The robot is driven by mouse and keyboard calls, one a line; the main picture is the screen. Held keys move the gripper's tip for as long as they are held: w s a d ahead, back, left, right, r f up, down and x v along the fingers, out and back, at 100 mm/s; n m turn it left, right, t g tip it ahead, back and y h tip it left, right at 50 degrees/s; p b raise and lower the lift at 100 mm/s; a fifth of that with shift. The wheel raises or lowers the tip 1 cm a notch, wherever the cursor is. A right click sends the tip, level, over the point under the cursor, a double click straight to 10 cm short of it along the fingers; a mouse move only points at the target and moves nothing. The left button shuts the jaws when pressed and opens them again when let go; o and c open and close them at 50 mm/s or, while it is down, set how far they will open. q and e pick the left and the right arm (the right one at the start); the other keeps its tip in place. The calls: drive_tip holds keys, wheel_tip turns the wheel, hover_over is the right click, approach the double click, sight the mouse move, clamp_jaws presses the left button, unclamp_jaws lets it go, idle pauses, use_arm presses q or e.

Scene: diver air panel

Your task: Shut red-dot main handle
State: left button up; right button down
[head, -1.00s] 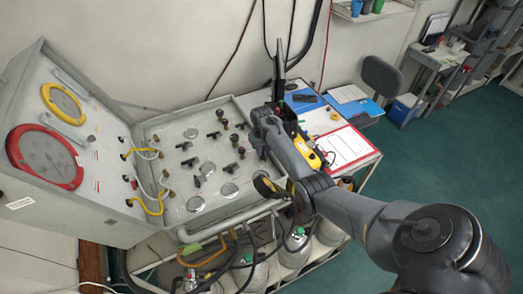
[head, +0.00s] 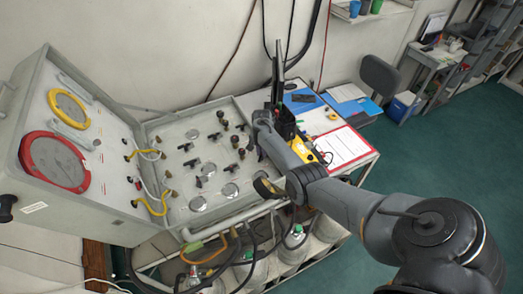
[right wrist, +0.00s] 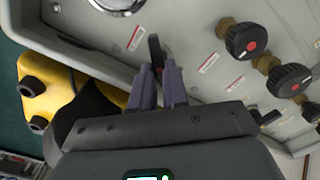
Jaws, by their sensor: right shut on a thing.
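The main handle, a black lever with a red mark on it, shows in the right wrist view (right wrist: 156,52) near the panel's edge. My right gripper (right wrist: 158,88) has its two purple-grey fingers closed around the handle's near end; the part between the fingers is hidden. In the head view my right gripper (head: 260,128) is at the right edge of the grey air panel (head: 205,218), and its own arm hides the handle there. My left gripper is not in view.
Black knobs with red dots (right wrist: 247,40) stand beside the handle. The panel carries several black levers and round gauges. The open lid holds a red-rimmed gauge (head: 55,162) and a yellow-rimmed gauge (head: 70,106).

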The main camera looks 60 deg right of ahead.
drive_tip(key=m, duration=0.4)
drive_tip(key=shift+s+m, duration=0.1)
drive_tip(key=shift+m, duration=0.2)
drive_tip(key=shift+s+m, duration=0.1)
drive_tip(key=shift+m, duration=1.8)
drive_tip(key=c, duration=1.1)
unclamp_jaws()
